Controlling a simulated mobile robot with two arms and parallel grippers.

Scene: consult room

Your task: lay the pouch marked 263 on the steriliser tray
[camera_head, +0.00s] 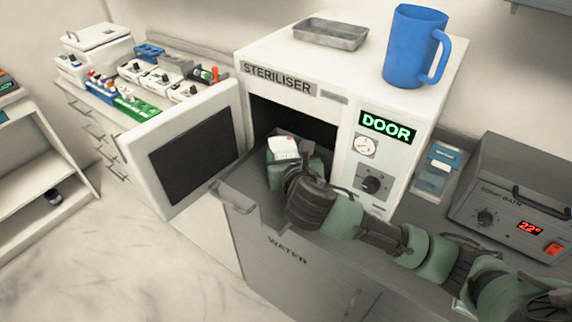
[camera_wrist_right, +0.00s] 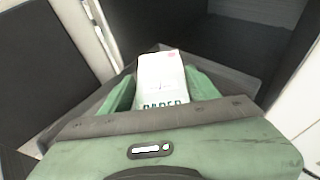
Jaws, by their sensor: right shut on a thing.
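A white pouch (camera_head: 284,147) with small red marks is held in my right gripper (camera_head: 290,163). In the right wrist view the pouch (camera_wrist_right: 162,80) stands between the two green fingers, with dark green lettering at its near edge; I cannot read a number 263. My right gripper is shut on it, in front of the open steriliser (camera_head: 246,70). The grey steriliser tray (camera_head: 236,190) is pulled out below the pouch. I cannot tell whether pouch and tray touch. My left gripper is out of view.
The steriliser door (camera_head: 140,150) hangs open at the left. A blue jug (camera_head: 412,45) and a metal tray (camera_head: 330,34) stand on the steriliser. A sonic bath (camera_head: 500,200) and a blue-and-white packet holder (camera_head: 438,168) are at the right. Racks and boxes fill the left counter.

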